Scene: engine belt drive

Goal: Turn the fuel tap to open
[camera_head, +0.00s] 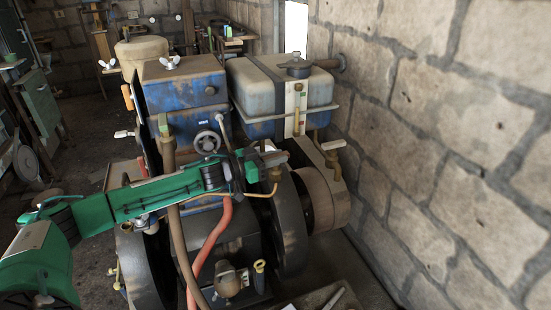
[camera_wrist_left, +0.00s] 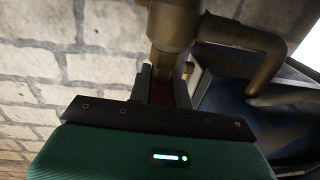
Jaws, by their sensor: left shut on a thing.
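The blue-grey fuel tank (camera_head: 285,88) sits at the upper middle of the head view, on the engine. My left gripper (camera_head: 271,158) is at the end of the green arm, below the tank. In the left wrist view, a brass tap body (camera_wrist_left: 175,22) with a bent pipe (camera_wrist_left: 255,48) is just beyond the fingers. My left gripper is shut on a narrow, dark reddish piece below the tap body, seemingly the tap handle (camera_wrist_left: 162,92). Its full shape and angle are hidden between the fingers. My right gripper is not in view.
A blue engine block (camera_head: 190,90) with a handwheel (camera_head: 207,142) stands left of the tank. Dark flywheels (camera_head: 290,225) and a red hose (camera_head: 208,245) lie below my arm. A stone wall (camera_head: 440,110) closes the right side.

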